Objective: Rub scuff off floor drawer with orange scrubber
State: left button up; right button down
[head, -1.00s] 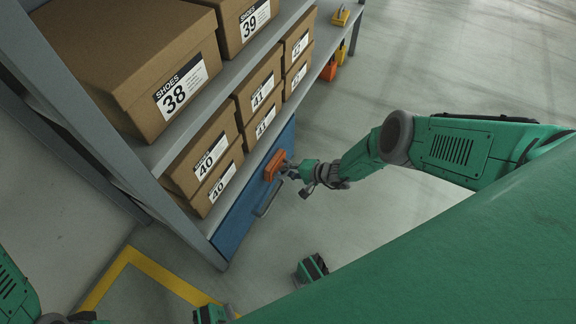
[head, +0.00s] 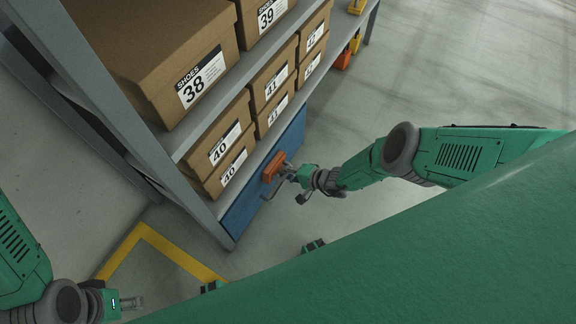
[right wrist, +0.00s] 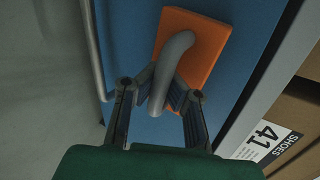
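The blue floor drawer (head: 240,208) is at the bottom of the shelf in the head view. Its front fills much of the right wrist view (right wrist: 132,40). The orange scrubber (head: 272,167) is a flat block with a curved grey handle, seen in the right wrist view (right wrist: 205,50), lying against or very near the drawer front. My right gripper (head: 287,173) is shut on that handle, with a finger on each side (right wrist: 162,82). No scuff shows; the scrubber may cover it. My left gripper (head: 134,303) is at lower left, away from the drawer; its finger opening is unclear.
A bar handle (right wrist: 93,50) stands out from the drawer beside the scrubber. Shoe boxes (head: 222,150) fill the grey shelves above. Other small orange and yellow things (head: 346,55) sit at the shelf's far end. Yellow floor tape (head: 165,247) lies in front. The floor to the right is open.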

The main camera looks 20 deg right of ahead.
jog(key=shift+s+a+p, duration=0.8)
jog(key=shift+s+a, duration=0.5)
jog(key=shift+a, duration=0.15)
jog(key=s+a, duration=0.1)
jog(key=s+a+p, duration=0.1)
jog(key=a, duration=0.1)
jog(key=s+d+p, duration=0.2)
jog(key=s+d, duration=0.1)
jog(key=s, duration=0.1)
jog(key=shift+s+d, duration=0.35)
jog(key=shift+s, duration=0.05)
jog(key=shift+d, duration=0.1)
jog(key=shift+s+d+p, duration=0.55)
jog(key=shift+s+d, duration=0.3)
jog(key=shift+s, duration=0.3)
